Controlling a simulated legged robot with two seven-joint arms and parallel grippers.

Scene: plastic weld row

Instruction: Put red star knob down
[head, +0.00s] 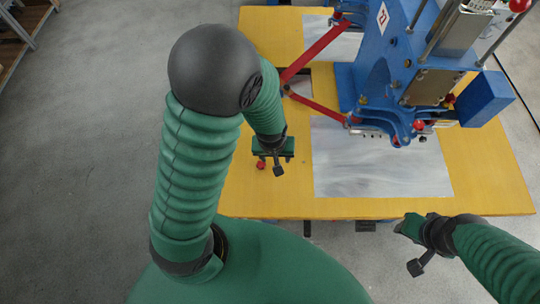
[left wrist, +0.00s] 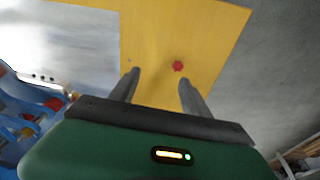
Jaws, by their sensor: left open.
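The red star knob (head: 261,165) lies on the yellow table (head: 240,190), near its left edge. In the left wrist view the knob (left wrist: 178,66) shows on the yellow surface just beyond the fingertips, closer to the right-hand finger. My left gripper (head: 275,158) is over the table's left part, with its fingers (left wrist: 159,76) apart and nothing between them. The knob appears free of both fingers; the exact height gap is hard to tell. My right gripper (head: 408,228) is in front of the table's near edge at the lower right; its fingers are not clear.
A blue machine (head: 385,75) with red arms (head: 318,52) stands at the back right of the table. A grey plate (head: 375,170) covers the table's middle. Yellow surface around the knob is clear. A shelf (head: 15,45) stands far left.

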